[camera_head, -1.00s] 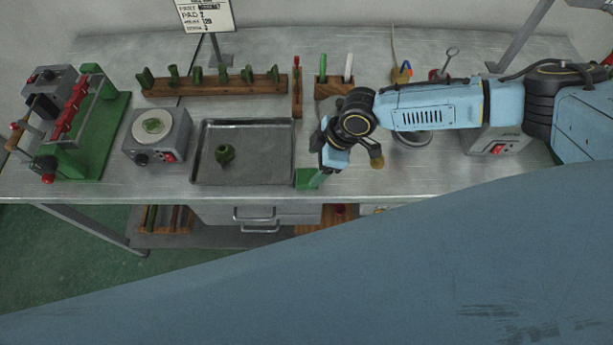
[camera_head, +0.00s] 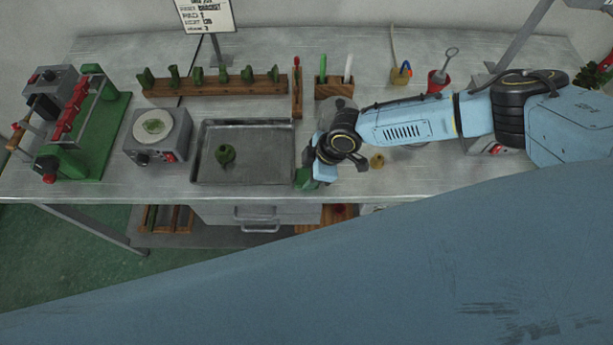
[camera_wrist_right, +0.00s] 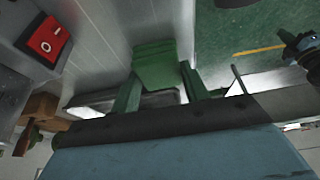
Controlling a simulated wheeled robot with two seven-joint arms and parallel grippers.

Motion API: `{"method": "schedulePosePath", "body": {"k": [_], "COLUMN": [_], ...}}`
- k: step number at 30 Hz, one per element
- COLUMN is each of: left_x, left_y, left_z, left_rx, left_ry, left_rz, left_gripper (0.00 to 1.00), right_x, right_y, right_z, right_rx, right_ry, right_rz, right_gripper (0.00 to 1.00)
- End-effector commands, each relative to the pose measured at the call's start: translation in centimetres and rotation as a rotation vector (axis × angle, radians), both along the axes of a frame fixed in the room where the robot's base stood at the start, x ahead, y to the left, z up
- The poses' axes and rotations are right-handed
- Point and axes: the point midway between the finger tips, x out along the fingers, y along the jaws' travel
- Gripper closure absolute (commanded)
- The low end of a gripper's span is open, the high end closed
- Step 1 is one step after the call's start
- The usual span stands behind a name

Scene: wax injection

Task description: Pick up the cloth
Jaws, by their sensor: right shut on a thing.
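The green cloth (camera_head: 303,179) is at the front edge of the bench, just right of the metal tray, mostly hidden by my right gripper (camera_head: 313,180) in the head view. In the right wrist view the folded cloth (camera_wrist_right: 155,65) sits between the two green fingers of my right gripper (camera_wrist_right: 160,88), which is shut on it. I cannot tell whether the cloth still touches the bench. My left gripper is not in view.
The metal tray (camera_head: 242,182) holds a small green piece (camera_head: 225,154). A hot plate (camera_head: 157,135) and a green-based press (camera_head: 80,140) stand at left. Wooden racks (camera_head: 215,87) line the back. A red cup (camera_head: 438,80) is behind my right arm.

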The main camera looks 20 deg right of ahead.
Motion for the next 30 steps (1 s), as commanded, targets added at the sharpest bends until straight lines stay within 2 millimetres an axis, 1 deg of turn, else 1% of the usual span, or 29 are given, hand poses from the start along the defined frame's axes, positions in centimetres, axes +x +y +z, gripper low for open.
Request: {"method": "schedulePosePath", "body": {"k": [1, 2, 8, 11, 14, 21, 24, 27, 30], "left_x": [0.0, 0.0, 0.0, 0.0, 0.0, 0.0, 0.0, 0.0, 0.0], "left_y": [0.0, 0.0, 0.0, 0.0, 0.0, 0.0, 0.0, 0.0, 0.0], "left_z": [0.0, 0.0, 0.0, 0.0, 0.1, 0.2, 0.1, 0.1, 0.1], "left_rx": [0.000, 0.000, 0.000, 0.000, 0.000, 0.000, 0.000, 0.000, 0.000], "left_ry": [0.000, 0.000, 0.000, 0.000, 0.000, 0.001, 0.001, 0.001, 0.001], "left_rz": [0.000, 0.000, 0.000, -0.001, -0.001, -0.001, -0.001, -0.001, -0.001], "left_gripper": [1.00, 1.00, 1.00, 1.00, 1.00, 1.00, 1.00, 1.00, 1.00], "right_x": [0.0, 0.0, 0.0, 0.1, 0.1, 0.1, 0.1, 0.1, 0.0], "right_y": [0.0, 0.0, 0.0, 0.0, 0.0, 0.0, 0.0, 0.0, 0.0], "right_z": [0.0, 0.0, 0.1, 0.7, 2.2, 7.1, 8.6, 9.6, 10.0], "right_rx": [0.000, 0.000, 0.000, 0.001, 0.003, 0.002, 0.002, 0.002, 0.001], "right_ry": [0.000, 0.000, -0.001, -0.001, -0.002, -0.003, -0.002, -0.002, -0.002], "right_rz": [0.000, 0.000, 0.000, 0.000, 0.001, 0.001, 0.001, 0.001, 0.001], "right_gripper": [0.75, 0.77, 0.77, 0.77, 0.77, 0.77, 0.77, 0.77, 0.77]}}
